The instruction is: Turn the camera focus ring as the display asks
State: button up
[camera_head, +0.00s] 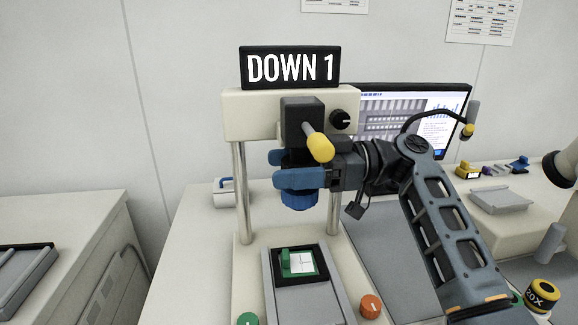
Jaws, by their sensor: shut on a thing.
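The display (290,68) on top of the machine reads "DOWN 1". A black camera block (296,112) hangs from the cream head below it. The blue focus ring (300,201) shows under the camera, partly hidden by my fingers. My gripper (293,170) comes in from the right and is shut on the ring, with a blue finger in front of it. A yellow-tipped lever (319,146) sticks out in front, above my gripper.
Two upright posts (240,190) stand either side of the ring. Below is a stage with a green and white part (303,263), a green knob (247,319) and an orange knob (371,305). A monitor (440,112) stands behind my arm. A black-and-yellow 20X piece (541,294) sits at the right.

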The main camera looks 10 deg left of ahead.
jog(key=shift+t, duration=0.3)
jog(key=m+t, duration=0.1)
jog(key=t, duration=0.1)
jog(key=m+t+b, duration=0.1)
jog(key=shift+w+f+m+t+y, duration=0.1)
jog(key=shift+w+m+t+y, duration=0.05)
jog(key=shift+m+t+y, duration=0.2)
jog(key=shift+w+m+t+h+b, duration=0.2)
jog(key=shift+m+t+h+b, duration=0.15)
jog(key=shift+m+t, duration=1.05)
jog(key=shift+w+m+t+h+b, duration=0.2)
jog(key=shift+m+t+b, duration=0.4)
jog(key=shift+t, duration=1.25)
jog(key=shift+m, duration=0.25)
jog(key=shift+r, duration=0.2)
jog(key=o, duration=1)
jog(key=shift+c, duration=0.2)
jog(key=shift+d+f, duration=0.1)
jog(key=shift+d, duration=0.05)
jog(key=v, duration=0.7)
jog(key=shift+s+d+b, duration=0.2)
jog(key=shift+d+b, duration=0.05)
jog(key=shift+b, duration=0.2)
